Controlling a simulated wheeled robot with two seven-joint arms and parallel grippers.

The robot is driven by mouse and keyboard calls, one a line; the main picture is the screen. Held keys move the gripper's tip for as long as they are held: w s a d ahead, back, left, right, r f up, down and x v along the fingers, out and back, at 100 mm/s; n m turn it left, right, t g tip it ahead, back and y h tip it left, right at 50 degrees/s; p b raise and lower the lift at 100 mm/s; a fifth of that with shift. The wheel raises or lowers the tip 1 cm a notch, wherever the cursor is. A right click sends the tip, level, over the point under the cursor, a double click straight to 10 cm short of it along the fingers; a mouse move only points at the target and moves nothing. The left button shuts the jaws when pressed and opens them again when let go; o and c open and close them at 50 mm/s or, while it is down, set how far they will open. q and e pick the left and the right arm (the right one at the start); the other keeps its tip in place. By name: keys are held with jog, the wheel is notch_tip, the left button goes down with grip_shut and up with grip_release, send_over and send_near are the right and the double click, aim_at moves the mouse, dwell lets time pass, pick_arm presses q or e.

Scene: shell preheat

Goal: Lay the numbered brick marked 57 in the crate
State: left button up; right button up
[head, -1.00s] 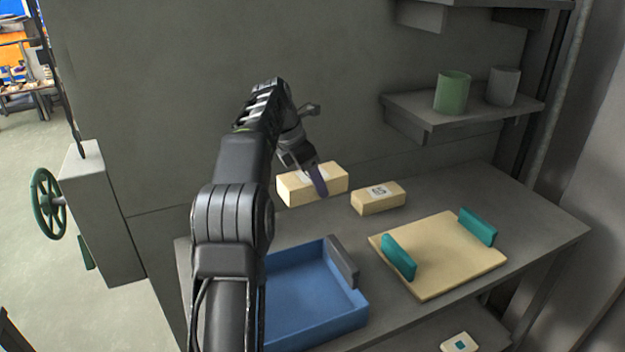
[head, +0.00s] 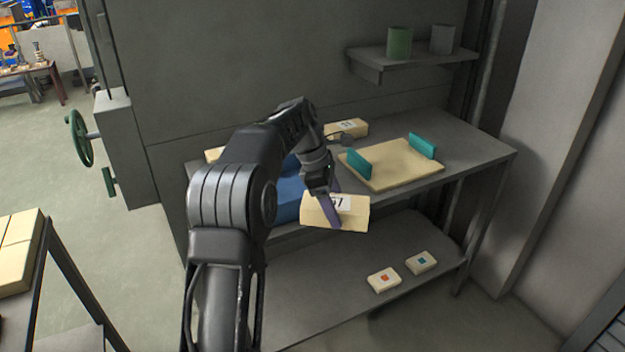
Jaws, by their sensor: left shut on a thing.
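A cream brick (head: 352,216) with a white label is held between the fingers of my left gripper (head: 335,204). The label's last digit reads 7; the first is partly covered by a finger. In the head view the brick overlaps the front right part of the blue crate (head: 288,193) and appears raised in the air. Whether it is over the crate or in front of it, I cannot tell. My left arm hides much of the crate. My right gripper is not in view.
Another labelled cream brick (head: 348,127) lies at the back of the grey table (head: 455,142). A cream board (head: 392,168) with teal handles is right of the crate. A cream piece (head: 213,154) peeks out behind my arm. Two small marked blocks lie on the lower shelf (head: 330,290).

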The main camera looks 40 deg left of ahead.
pick_arm(q)
jog(key=s+d+f+m+g, duration=0.1)
jog(key=s+d+f+m, duration=0.2)
jog(key=d, duration=0.3)
jog(key=s+d+f+m+g, duration=0.2)
jog(key=s+d+f+m, duration=0.2)
jog(key=d+m, duration=0.2)
jog(key=s+d+f+m+g+b, duration=0.1)
jog(key=s+d+f+m, duration=0.2)
jog(key=d, duration=0.3)
jog(key=shift+s+d+f+m+g, duration=0.25)
jog(key=shift+s+f+m+g, duration=0.2)
jog(key=shift+m, duration=0.25)
jog(key=shift+a, duration=0.1)
